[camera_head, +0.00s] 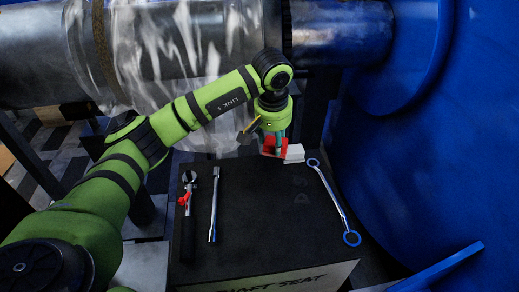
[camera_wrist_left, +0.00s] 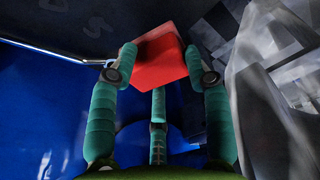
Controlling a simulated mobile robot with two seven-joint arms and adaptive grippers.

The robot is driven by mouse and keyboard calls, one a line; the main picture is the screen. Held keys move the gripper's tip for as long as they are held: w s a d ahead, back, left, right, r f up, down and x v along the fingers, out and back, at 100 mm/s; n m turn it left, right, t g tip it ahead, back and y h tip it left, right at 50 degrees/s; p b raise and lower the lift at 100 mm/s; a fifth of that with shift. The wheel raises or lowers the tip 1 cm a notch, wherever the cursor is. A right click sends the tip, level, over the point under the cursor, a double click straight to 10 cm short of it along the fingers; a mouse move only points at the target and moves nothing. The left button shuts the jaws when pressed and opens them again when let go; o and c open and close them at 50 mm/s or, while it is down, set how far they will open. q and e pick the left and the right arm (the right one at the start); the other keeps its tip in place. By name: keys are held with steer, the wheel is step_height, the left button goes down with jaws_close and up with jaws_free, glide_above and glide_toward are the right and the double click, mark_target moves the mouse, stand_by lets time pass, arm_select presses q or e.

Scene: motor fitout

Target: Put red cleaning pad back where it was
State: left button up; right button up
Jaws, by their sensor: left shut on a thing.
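The red cleaning pad (camera_head: 269,149) is at the far edge of the dark tool surface in the head view, just below my left gripper (camera_head: 272,140). In the left wrist view my left gripper (camera_wrist_left: 160,66) has its teal fingers closed on both sides of the red pad (camera_wrist_left: 160,68). I cannot tell whether the pad touches the surface or hangs just above it. Its lower part is partly hidden by the fingers in the head view. My right gripper is in neither view.
A white block (camera_head: 295,154) is close to the pad's right. A ratchet (camera_head: 188,215), a steel bar (camera_head: 214,205) and a ring spanner (camera_head: 333,198) lie on the dark surface (camera_head: 275,235). A wrapped shaft (camera_head: 170,50) runs behind; a large blue housing (camera_head: 430,150) stands right.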

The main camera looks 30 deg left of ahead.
arm_select(q)
steer(key=a+f, duration=0.2)
steer(key=a, duration=0.1)
steer(key=w+a+f, duration=0.1)
steer(key=shift+w+a, duration=0.1)
steer(key=shift+a, duration=0.1)
steer(key=x, duration=0.3)
steer(key=shift+s+d+f, duration=0.15)
steer(key=shift+s, duration=0.15)
steer(key=shift+f, duration=0.3)
steer(key=shift+f, duration=0.15)
steer(key=o, duration=1.1)
